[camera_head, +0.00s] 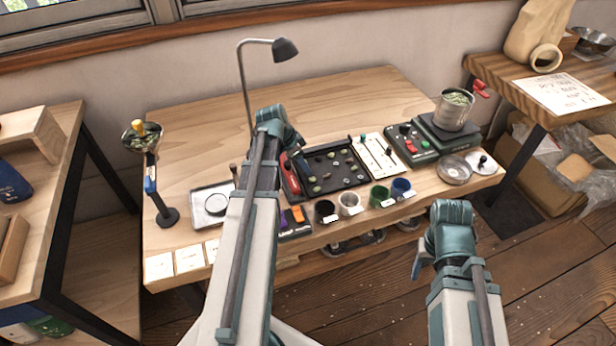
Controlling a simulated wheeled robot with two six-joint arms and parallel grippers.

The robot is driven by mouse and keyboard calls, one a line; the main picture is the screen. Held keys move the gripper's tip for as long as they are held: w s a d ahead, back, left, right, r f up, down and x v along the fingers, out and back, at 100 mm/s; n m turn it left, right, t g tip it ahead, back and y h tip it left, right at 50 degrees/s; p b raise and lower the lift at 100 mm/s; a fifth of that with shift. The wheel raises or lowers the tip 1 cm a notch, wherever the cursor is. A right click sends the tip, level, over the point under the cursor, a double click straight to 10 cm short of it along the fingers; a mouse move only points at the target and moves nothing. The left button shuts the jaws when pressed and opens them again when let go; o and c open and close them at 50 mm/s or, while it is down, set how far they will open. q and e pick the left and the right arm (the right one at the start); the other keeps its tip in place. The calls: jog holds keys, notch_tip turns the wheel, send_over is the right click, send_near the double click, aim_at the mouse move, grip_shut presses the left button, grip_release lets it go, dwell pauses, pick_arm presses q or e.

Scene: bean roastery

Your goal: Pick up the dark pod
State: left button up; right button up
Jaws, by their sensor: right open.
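A black tray (342,188) sits near the middle of the wooden table and holds several small pods, some green and some darker. At this size I cannot tell which one is the dark pod. My left arm reaches across the table from the front. Its left gripper (299,160) is at the tray's left side, partly hidden behind the wrist; its jaws are too small to read. My right gripper (418,264) is open, low in front of the table's front edge and away from the tray. Nothing shows between its fingers.
Small cups, including a green cup (379,196) and a blue cup (401,188), line the front edge. A lamp (284,49) rises behind. The table's back is clear.

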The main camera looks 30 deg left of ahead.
pick_arm(q)
jog(key=shift+x, duration=0.75)
jog(key=shift+r, duration=0.1)
pick_arm(e)
jog(key=shift+f, duration=0.65)
pick_arm(q)
grip_shut()
pick_arm(e)
jog(key=shift+r, duration=0.1)
pick_arm(q)
notch_tip(320, 180, up, 10)
jog(key=p, duration=0.9)
jog(key=shift+p, duration=0.4)
pick_arm(e)
notch_tip(320, 180, up, 10)
